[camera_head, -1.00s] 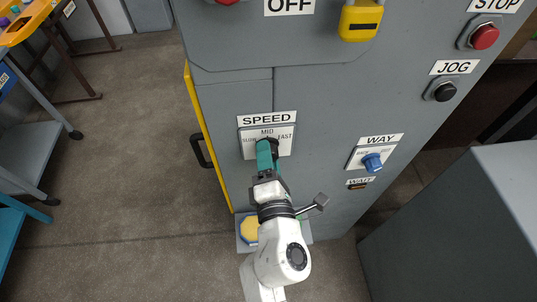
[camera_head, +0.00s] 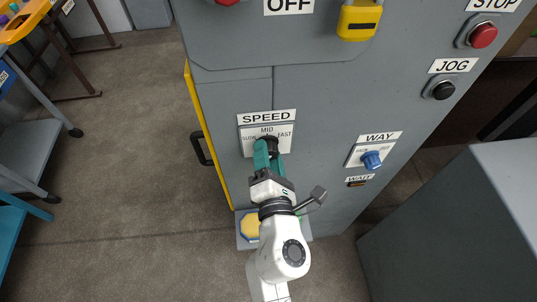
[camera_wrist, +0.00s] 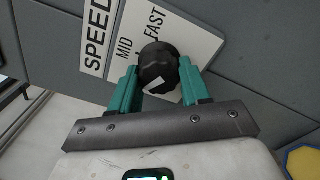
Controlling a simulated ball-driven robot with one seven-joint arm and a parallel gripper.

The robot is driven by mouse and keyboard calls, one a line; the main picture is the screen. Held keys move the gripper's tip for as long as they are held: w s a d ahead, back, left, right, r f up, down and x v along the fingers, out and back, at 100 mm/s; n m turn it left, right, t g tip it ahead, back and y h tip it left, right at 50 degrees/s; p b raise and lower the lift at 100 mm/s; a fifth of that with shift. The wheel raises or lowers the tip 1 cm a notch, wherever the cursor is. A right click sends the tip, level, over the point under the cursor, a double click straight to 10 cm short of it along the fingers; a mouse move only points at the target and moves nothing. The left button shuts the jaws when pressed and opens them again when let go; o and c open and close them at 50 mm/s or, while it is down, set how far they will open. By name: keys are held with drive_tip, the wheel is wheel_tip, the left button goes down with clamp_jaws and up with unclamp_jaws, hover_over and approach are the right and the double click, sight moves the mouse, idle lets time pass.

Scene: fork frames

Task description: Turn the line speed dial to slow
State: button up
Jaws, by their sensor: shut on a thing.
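The speed dial is a black round knob (camera_head: 271,142) on a white plate (camera_head: 284,146) under the SPEED label (camera_head: 266,118). The plate reads SLOW at left, MID at top and FAST at right. My gripper (camera_head: 268,150) has its teal fingers on either side of the knob. In the wrist view the knob (camera_wrist: 157,62) sits between the fingertips, with a white mark on its face. MID and FAST show there; SLOW is hidden. I cannot tell which word the knob points to.
A blue WAY knob (camera_head: 372,160) is to the right on the same grey cabinet. A black JOG button (camera_head: 443,90), a red STOP button (camera_head: 483,36) and a yellow padlock (camera_head: 359,20) are higher up. A grey box (camera_head: 470,230) stands at lower right.

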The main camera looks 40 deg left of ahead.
drive_tip(key=o, duration=1)
drive_tip(key=shift+s+f, duration=0.1)
drive_tip(key=p+v, duration=0.1)
drive_tip(key=v, duration=0.9)
drive_tip(key=shift+s+d, duration=0.2)
drive_tip(key=shift+s, duration=0.1)
